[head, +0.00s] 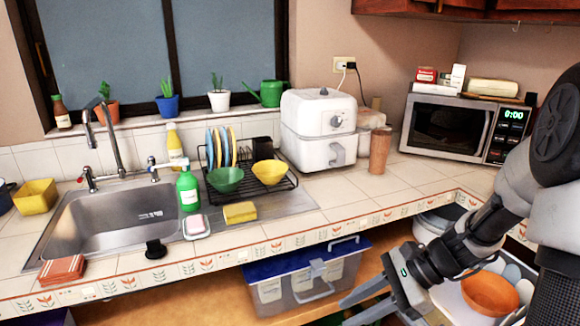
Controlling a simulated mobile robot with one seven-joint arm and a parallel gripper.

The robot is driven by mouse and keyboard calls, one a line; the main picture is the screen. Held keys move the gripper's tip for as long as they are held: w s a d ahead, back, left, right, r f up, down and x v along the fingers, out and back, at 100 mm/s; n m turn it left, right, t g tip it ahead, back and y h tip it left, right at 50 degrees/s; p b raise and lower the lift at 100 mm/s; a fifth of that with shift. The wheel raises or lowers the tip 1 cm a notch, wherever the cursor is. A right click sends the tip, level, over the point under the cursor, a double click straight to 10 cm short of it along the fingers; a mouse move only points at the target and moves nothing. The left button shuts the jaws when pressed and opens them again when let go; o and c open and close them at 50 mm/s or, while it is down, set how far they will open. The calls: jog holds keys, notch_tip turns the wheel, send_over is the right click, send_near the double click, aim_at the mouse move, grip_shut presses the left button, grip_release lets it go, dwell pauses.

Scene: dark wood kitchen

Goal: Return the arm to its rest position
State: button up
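My arm reaches in from the right edge, in front of the counter, and bends down to the left. My gripper (352,309) is at the bottom of the head view, below the counter's front edge and in front of the open shelf. Its two fingers point left and look spread apart, with nothing seen between them. The lower finger is partly cut off by the picture's bottom edge.
A clear bin with a blue lid (305,283) stands on the shelf just left of my gripper. An orange bowl (490,293) sits in a white container behind my arm. The tiled counter (345,200) holds a sink (115,222), a white air fryer (318,128) and a microwave (447,127).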

jog(key=s+a+r+n+h, duration=0.5)
jog(key=s+r+n+h, duration=0.2)
jog(key=r+n, duration=0.45)
notch_tip(320, 180, up, 5)
jog(key=s+d+n+t+h, duration=0.2)
jog(key=s+n+t, duration=0.15)
jog(key=n, duration=0.45)
jog(key=d+m+t, duration=0.2)
jog(key=d+m, duration=0.1)
jog(key=d, duration=0.3)
notch_tip(320, 180, up, 17)
jog(key=p, duration=1.7)
jog(key=shift+w+a+r+n, duration=0.2)
jog(key=shift+w+a+n, duration=0.15)
jog(key=shift+w+a, duration=0.05)
